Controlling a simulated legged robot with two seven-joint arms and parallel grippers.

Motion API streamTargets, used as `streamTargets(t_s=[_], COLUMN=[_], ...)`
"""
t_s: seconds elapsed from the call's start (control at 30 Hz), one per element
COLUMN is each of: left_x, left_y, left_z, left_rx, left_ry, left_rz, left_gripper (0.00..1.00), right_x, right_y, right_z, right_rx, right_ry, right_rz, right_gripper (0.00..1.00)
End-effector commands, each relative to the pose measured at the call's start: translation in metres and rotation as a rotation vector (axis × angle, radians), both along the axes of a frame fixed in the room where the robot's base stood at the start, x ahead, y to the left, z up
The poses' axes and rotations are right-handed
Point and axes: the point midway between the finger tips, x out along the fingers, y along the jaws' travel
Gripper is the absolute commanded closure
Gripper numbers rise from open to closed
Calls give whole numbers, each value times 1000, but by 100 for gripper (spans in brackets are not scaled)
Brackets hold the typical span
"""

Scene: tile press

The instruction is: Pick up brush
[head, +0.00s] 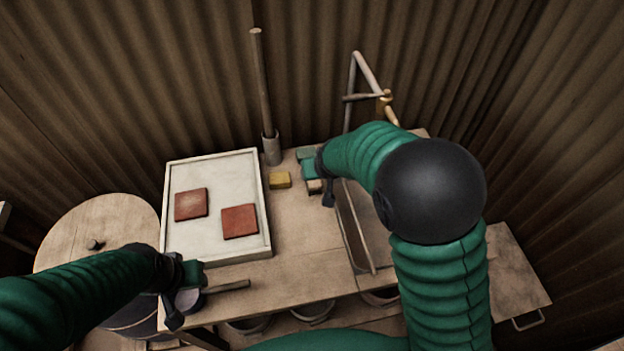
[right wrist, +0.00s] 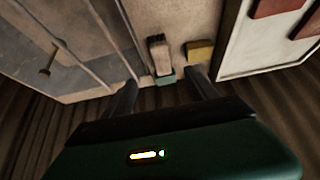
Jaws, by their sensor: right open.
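A small brush-like block with a pale wooden body and a dark end, which I take to be the brush (right wrist: 158,55), lies on the bench between the spread fingers of my right gripper (right wrist: 158,88) in the right wrist view. A green block (right wrist: 165,80) touches or lies beside its near end. In the head view my right gripper (head: 322,186) is above the bench and partly hides the brush. The right gripper is open and empty. My left gripper (head: 185,300) is at the bench's front left edge, by a dark-handled tool (head: 228,286); its jaws are unclear.
A yellow block (head: 280,180) lies left of the brush. A white tray (head: 265,225) holds two red tiles (head: 191,204). A post (head: 262,90) stands behind, and a metal frame (head: 368,70) stands at the back right. A corrugated wall closes the back.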

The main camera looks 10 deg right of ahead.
Motion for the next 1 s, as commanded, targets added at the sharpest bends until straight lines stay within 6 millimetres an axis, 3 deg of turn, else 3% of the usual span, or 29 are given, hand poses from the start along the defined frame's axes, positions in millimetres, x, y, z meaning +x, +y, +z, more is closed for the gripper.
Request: streamTargets(t_s=[0.17,0.5,0.67,0.9,1.0], left_x=[0,0,0,0,0], left_y=[0,0,0,0,0], left_z=[-4,-10,-11,-12,-12], left_rx=[0,0,0,0,0], left_ry=[-1,0,-1,0,0], left_rz=[0,0,0,0,0], left_gripper=[64,64,64,64,64], right_x=[23,67,75,95,98], right_y=[4,4,3,1,1], right_z=[-20,-90,-103,-140,-144], right_rx=[-6,-4,-5,-3,-3], right_ry=[-23,-20,-22,-22,-22], right_rz=[0,1,2,1,1], right_gripper=[33,33,33,33,33])
